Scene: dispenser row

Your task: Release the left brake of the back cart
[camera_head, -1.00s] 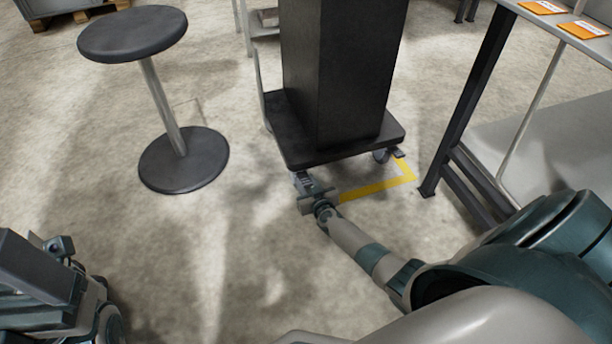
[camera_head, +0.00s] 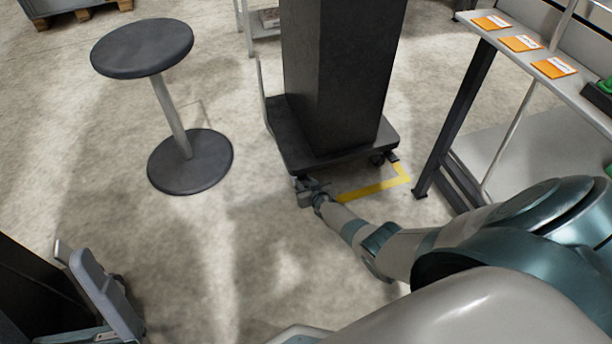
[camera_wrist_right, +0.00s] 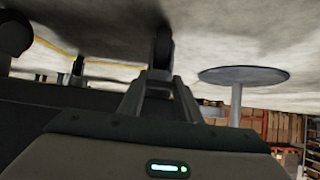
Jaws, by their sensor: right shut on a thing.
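The back cart (camera_head: 290,150) is a low dark platform carrying a tall black box (camera_head: 335,75). Its left brake is at the near left caster, mostly hidden by my right gripper (camera_head: 306,188). In the right wrist view the right gripper (camera_wrist_right: 158,82) is shut at that caster, whose dark wheel (camera_wrist_right: 163,46) shows just past the fingertips. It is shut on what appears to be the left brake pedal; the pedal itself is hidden. The right brake pedal (camera_head: 393,157) sticks out at the near right caster. Part of my left gripper (camera_head: 102,292) shows at lower left; its jaw opening is unclear.
A black round stool (camera_head: 190,162) stands left of the cart. A grey table (camera_head: 560,85) with orange cards stands at right, its dark leg (camera_head: 450,125) near the cart. Yellow floor tape (camera_head: 375,190) runs by the cart's near right corner. The floor between stool and cart is clear.

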